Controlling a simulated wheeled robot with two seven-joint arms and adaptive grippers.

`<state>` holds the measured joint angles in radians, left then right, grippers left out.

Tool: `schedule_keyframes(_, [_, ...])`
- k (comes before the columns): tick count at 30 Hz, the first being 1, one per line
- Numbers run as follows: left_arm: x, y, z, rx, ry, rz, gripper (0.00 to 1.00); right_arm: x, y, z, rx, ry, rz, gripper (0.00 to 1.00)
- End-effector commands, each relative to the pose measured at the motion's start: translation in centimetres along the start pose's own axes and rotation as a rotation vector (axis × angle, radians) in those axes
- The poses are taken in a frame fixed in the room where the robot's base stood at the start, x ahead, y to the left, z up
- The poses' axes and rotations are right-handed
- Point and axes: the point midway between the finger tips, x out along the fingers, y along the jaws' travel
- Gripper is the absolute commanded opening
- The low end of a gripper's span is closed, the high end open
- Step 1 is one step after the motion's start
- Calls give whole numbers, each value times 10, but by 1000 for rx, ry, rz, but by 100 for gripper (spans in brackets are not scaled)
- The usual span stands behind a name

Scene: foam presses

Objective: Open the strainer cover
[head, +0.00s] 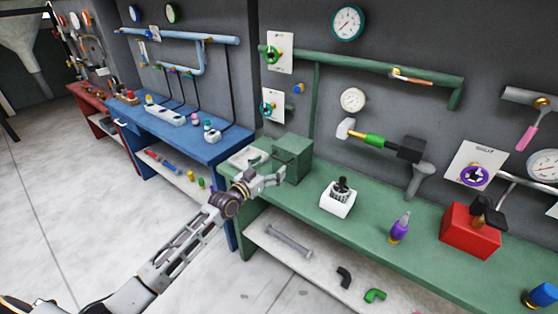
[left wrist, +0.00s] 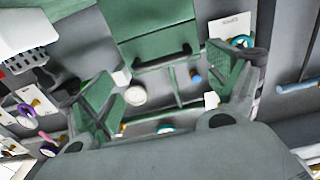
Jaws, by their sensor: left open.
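A green box (head: 292,158), which I take to be the strainer, stands on the green bench at the wall. In the left wrist view its green face (left wrist: 155,30) fills the top middle, with a black bar handle (left wrist: 163,57) along the edge. My left gripper (head: 276,179) is right in front of the box in the head view. In the left wrist view its two green-padded fingers (left wrist: 168,85) are spread wide, with nothing between them. The handle lies beyond the fingers and looks apart from them. The right gripper is not in view.
The green bench (head: 380,209) also carries a white block with a black knob (head: 339,197), a purple bottle (head: 399,228) and a red box (head: 469,231). A pale flat item (head: 247,157) lies left of the green box. Pipes, gauges and valves line the wall.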

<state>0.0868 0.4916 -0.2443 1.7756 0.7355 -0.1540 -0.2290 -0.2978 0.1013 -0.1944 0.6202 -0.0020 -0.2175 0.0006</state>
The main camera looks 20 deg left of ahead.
Motion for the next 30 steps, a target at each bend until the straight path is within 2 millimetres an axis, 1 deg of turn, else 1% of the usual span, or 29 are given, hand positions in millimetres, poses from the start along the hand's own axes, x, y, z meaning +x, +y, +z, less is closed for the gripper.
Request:
schedule_keyframes(6, [17, -1, 0, -1, 1, -1, 89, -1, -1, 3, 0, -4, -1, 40])
schedule_keyframes(18, [46, 0, 0, -1, 0, -1, 89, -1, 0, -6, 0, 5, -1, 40])
schedule_keyframes(24, [55, 0, 0, 0, 0, -1, 89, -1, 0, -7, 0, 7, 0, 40])
schedule_keyframes(30, [58, 0, 0, 0, 0, 0, 89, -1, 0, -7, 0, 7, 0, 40])
